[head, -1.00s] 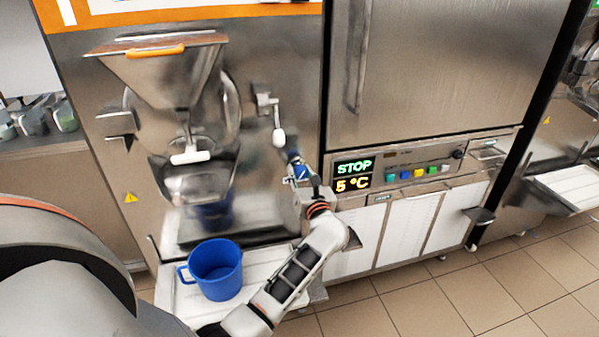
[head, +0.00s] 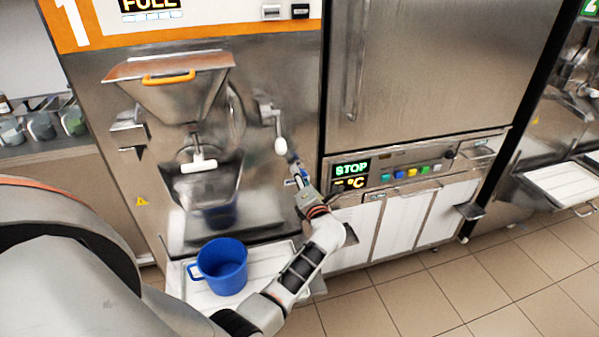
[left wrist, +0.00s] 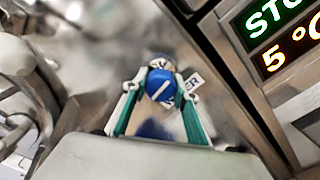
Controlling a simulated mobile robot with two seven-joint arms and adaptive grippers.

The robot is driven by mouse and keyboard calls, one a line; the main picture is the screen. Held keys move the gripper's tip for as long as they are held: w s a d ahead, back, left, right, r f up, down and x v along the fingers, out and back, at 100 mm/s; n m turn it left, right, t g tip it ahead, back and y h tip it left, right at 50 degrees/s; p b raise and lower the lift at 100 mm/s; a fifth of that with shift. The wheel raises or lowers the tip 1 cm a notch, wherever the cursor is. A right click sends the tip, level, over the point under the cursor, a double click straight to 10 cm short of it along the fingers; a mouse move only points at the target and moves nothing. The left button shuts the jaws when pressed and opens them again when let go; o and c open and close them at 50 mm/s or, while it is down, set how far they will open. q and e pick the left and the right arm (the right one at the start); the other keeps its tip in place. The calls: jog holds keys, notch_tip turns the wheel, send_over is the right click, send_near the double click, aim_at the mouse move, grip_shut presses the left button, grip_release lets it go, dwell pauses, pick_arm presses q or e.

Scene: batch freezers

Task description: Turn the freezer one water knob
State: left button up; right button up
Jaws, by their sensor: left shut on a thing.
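The blue water knob (left wrist: 160,85) of freezer one shows in the left wrist view, with a white line across its face and a partly hidden label (left wrist: 194,82) beside it. My left gripper (left wrist: 159,95) has its two fingers on either side of the knob and is shut on it. In the head view my left gripper (head: 297,178) reaches the front panel of freezer one (head: 80,105) below the white-ended lever, and mostly hides the knob. My right gripper is not in view.
A white-ended lever (head: 280,146) hangs just above my left gripper. A blue jug (head: 221,266) stands on the white tray (head: 175,283) below. The lit display (head: 351,167) and coloured buttons (head: 410,172) are to the right. Tiled floor lies in front.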

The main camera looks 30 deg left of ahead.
pick_arm(q)
jog(key=shift+m+p, duration=0.35)
jog(key=shift+m, duration=0.35)
jog(key=o, duration=1.1)
jog(key=v, duration=0.7)
jog(key=shift+s+d, duration=0.15)
jog(key=shift+s, duration=0.05)
jog(key=shift+m, duration=0.3)
